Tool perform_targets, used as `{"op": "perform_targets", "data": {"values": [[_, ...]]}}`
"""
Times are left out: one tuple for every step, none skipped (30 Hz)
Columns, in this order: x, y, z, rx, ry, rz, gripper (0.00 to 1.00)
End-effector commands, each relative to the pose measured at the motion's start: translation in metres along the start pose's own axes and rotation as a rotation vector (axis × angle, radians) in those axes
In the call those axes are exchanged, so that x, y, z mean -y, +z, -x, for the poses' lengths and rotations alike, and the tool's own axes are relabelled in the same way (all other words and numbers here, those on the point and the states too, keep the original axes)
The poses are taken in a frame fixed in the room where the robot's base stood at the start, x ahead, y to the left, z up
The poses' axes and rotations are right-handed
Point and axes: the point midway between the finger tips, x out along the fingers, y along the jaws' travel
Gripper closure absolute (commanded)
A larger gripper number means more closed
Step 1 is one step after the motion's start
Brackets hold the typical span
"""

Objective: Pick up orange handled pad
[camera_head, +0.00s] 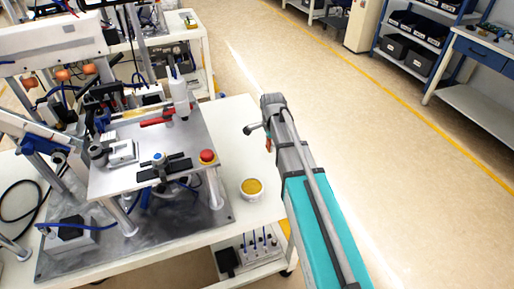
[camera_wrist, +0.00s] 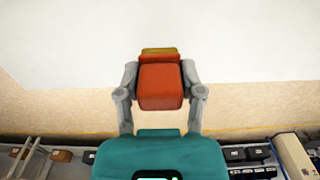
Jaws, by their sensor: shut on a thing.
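My gripper (camera_wrist: 159,80) is shut on the orange handled pad (camera_wrist: 160,90), with one finger on each of its sides. The pad shows in the wrist view as an orange-red block with a yellowish-brown strip at its far edge. In the head view a small orange part of the pad (camera_head: 268,145) shows beside my gripper (camera_head: 258,132), at the right edge of the white table. My arm hides most of it there.
The white table (camera_head: 236,122) carries a metal fixture plate (camera_head: 150,160) with a red button (camera_head: 207,156) and a white bottle (camera_head: 180,96). A round cup with yellow contents (camera_head: 251,187) stands near the table's front right. Open floor lies to the right, with shelves beyond.

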Motion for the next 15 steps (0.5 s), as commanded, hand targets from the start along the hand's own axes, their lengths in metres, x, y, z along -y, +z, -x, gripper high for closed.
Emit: {"op": "perform_targets", "data": {"values": [[0.001,-0.008,0.000,0.000,0.000,-0.003,1.00],[0.001,-0.011,0.000,0.000,0.000,-0.003,1.00],[0.001,-0.016,0.000,0.000,0.000,-0.002,1.00],[0.001,-0.019,0.000,0.000,0.000,-0.001,1.00],[0.001,-0.021,0.000,0.000,0.000,-0.001,1.00],[0.001,-0.024,0.000,0.000,0.000,-0.001,1.00],[0.001,-0.026,0.000,0.000,0.000,-0.001,1.00],[0.000,-0.027,0.000,0.000,0.000,-0.001,1.00],[0.000,-0.029,0.000,0.000,0.000,-0.001,1.00],[0.000,-0.030,0.000,0.000,0.000,-0.001,1.00],[0.000,-0.031,0.000,0.000,0.000,-0.001,1.00],[0.000,-0.032,0.000,0.000,0.000,-0.001,1.00],[0.000,-0.032,0.000,0.000,0.000,-0.001,1.00],[0.000,-0.032,0.000,0.000,0.000,0.000,1.00],[0.000,-0.033,0.000,0.000,0.000,0.000,1.00]]}}
